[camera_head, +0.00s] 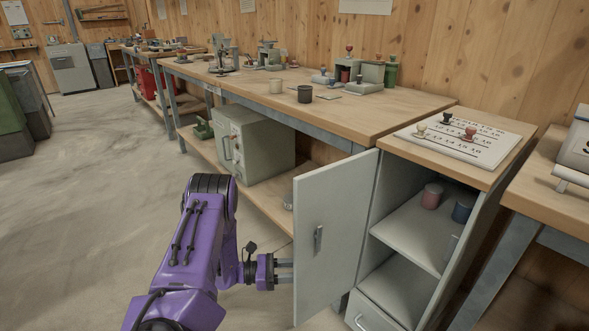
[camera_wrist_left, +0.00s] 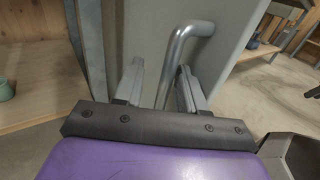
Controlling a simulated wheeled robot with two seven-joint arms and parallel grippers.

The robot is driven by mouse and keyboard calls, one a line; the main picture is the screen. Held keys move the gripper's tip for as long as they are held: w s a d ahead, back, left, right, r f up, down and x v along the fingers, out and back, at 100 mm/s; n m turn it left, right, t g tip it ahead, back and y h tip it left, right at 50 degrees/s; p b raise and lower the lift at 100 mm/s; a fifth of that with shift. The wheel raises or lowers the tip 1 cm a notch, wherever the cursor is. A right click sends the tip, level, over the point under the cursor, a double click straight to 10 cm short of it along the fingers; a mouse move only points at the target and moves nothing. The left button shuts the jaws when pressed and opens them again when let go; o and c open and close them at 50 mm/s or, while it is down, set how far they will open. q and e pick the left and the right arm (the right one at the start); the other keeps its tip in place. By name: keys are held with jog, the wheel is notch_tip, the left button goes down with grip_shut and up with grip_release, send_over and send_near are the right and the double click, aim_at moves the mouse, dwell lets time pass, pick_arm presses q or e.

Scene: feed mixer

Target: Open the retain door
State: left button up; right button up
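The grey retain door (camera_head: 335,220) stands swung wide open to the left of its cabinet (camera_head: 415,232), with a small dark fitting (camera_head: 318,239) on the face toward the head camera. My left gripper (camera_head: 284,270) is at the door's free edge, its fingertips partly hidden behind it. In the wrist view my left gripper (camera_wrist_left: 160,85) has its fingers apart on either side of a bent metal bar handle (camera_wrist_left: 176,55). The bar is nearer the right finger, with a gap to the left one. My right gripper is not in view.
A red jar (camera_head: 432,196) and a blue jar (camera_head: 462,209) stand on the cabinet shelf. A drawer (camera_head: 372,315) lies below. A long workbench (camera_head: 330,113) with a grey box (camera_head: 255,145) beneath runs left of the cabinet. Open floor (camera_head: 90,210) lies to the left.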

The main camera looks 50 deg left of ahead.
pick_arm(q)
jog(key=p+v, duration=0.1)
jog(key=v, duration=0.9)
jog(key=shift+s+a, duration=0.2)
jog(key=shift+a, duration=0.05)
jog(key=shift+s, duration=0.1)
